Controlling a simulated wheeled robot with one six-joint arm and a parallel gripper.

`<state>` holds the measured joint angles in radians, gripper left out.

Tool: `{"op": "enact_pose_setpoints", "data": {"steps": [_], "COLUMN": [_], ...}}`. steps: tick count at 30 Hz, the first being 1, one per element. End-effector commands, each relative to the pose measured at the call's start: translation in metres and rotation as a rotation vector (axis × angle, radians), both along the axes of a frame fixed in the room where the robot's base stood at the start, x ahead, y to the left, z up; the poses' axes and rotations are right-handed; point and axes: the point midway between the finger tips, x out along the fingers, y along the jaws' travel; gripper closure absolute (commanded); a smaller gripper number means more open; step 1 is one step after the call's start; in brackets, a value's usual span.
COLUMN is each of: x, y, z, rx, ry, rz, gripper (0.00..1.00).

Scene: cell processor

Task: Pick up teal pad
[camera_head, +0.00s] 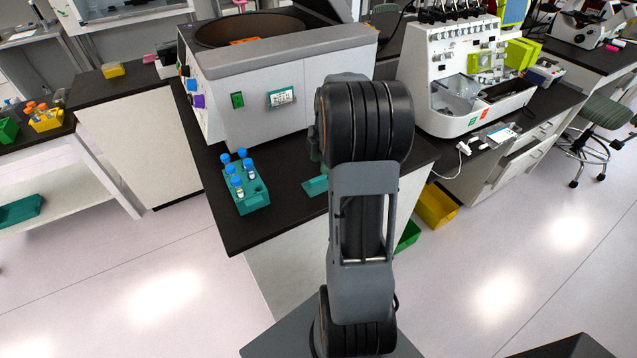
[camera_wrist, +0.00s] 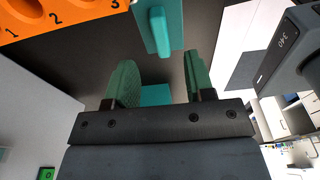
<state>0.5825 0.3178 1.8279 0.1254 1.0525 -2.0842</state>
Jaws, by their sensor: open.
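A flat teal pad (camera_head: 316,185) lies on the dark counter, partly hidden behind my arm in the head view. In the wrist view, a teal piece with a raised bar (camera_wrist: 160,28) lies just beyond the fingertips. More flat teal (camera_wrist: 155,95) shows in the gap between the fingers. I cannot tell which of these two is the pad in the head view. My gripper (camera_wrist: 158,62) is open, its two green fingers apart with nothing held. In the head view it is mostly hidden behind my arm.
A teal rack (camera_head: 253,196) with several blue-capped tubes stands left of the pad near the counter edge. A large white machine (camera_head: 310,75) stands behind. Another white instrument (camera_head: 450,75) is at right. An orange numbered part (camera_wrist: 50,20) shows in the wrist view.

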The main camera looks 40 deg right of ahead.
Motion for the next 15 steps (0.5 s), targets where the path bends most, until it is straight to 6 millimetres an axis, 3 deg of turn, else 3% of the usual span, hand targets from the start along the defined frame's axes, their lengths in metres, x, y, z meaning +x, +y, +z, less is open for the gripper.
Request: {"op": "enact_pose_setpoints", "data": {"steps": [10, 15], "x": [0.000, -0.001], "y": [0.005, 0.010], "z": [-0.023, -0.046], "rx": [0.002, 0.003], "ry": [0.003, 0.004], "rz": [-0.001, -0.002], "gripper": [0.51, 0.51]}}
